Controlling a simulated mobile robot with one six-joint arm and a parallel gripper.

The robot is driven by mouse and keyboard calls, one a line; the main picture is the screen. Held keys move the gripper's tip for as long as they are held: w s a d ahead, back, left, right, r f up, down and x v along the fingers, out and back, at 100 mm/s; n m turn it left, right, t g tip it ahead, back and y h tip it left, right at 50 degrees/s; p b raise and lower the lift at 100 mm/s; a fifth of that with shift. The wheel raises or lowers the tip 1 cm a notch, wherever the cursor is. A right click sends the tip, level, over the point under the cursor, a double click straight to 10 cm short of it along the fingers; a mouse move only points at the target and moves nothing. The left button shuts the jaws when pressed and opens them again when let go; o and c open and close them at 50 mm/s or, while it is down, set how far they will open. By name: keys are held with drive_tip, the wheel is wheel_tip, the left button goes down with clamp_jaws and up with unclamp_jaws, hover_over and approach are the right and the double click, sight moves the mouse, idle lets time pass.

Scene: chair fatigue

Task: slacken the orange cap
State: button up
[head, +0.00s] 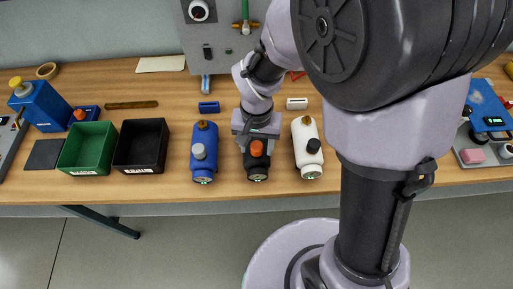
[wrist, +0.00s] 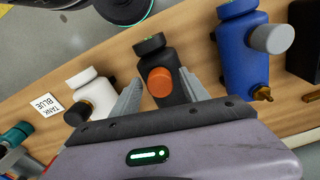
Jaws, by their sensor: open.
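The orange cap (head: 256,148) sits on the black bottle (head: 257,172), the middle one of three on the table. In the wrist view the orange cap (wrist: 160,82) shows between my fingers, and the black bottle (wrist: 155,55) lies behind it. My gripper (head: 256,136) is at the black bottle, close to the cap. In the wrist view my gripper (wrist: 161,80) is open, with one finger on each side of the cap and a visible gap at both sides. I cannot tell how deep the fingers reach. Part of the bottle is hidden by my gripper.
A blue bottle (head: 204,168) with a grey cap stands close on the left, and a white bottle (head: 305,158) with a black cap on the right. Green (head: 87,148) and black (head: 141,146) bins stand further left. A grey panel (head: 222,45) is behind.

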clamp_jaws()
drive_tip(key=shift+r+n+p, duration=0.15)
drive_tip(key=shift+n+p, duration=0.3)
drive_tip(key=shift+n, duration=1.55)
drive_tip(key=n+p, duration=0.1)
drive_tip(key=n, duration=0.2)
drive_tip(key=shift+n, duration=0.3)
drive_tip(key=shift+n+p, duration=0.5)
drive_tip(key=shift+n, duration=1.7)
